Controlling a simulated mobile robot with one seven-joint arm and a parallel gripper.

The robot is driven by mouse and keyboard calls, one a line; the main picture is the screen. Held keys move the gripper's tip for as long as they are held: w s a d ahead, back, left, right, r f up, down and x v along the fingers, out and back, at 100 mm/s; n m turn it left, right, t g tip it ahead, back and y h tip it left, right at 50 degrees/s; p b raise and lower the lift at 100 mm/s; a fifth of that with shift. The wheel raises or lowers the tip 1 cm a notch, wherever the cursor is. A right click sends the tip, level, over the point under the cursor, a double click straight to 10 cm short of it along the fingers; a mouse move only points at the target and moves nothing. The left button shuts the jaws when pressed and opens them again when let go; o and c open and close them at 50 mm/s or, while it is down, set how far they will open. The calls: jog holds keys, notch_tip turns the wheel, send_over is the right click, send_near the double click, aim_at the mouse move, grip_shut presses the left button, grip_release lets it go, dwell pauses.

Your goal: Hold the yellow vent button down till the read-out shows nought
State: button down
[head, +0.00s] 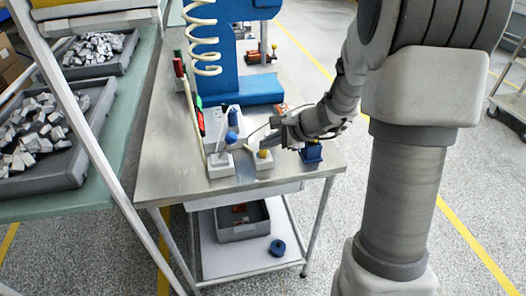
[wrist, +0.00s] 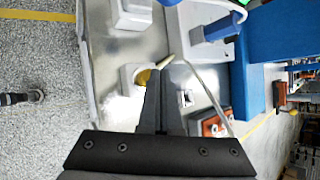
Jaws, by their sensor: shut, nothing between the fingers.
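The yellow vent button (head: 264,153) sits on top of a small pale grey box (head: 264,163) near the front edge of the steel bench. My gripper (head: 265,144) is shut and empty, its dark fingers at the button. In the wrist view, the shut fingers (wrist: 166,72) cover part of the yellow button (wrist: 143,77), which shows at their left side. Whether the fingertips touch the button or press it down I cannot tell. No read-out figures can be made out in either view.
A pale box (head: 221,165) with a lever stands left of the button box. A blue upright stand (head: 257,88) with a coiled hose is behind. A small blue block (head: 311,153) stands to the right. Trays of metal parts (head: 40,135) lie on the left bench.

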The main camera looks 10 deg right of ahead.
aim_at(267, 152)
jog(key=shift+f+b, duration=0.55)
jog(key=shift+b, duration=0.05)
dwell(0.5)
jog(key=shift+r, duration=0.15)
dwell(1.8)
jog(key=shift+r+p, duration=0.7)
jog(key=shift+r, duration=0.15)
notch_tip(267, 152, up, 5)
jog(key=p, duration=0.4)
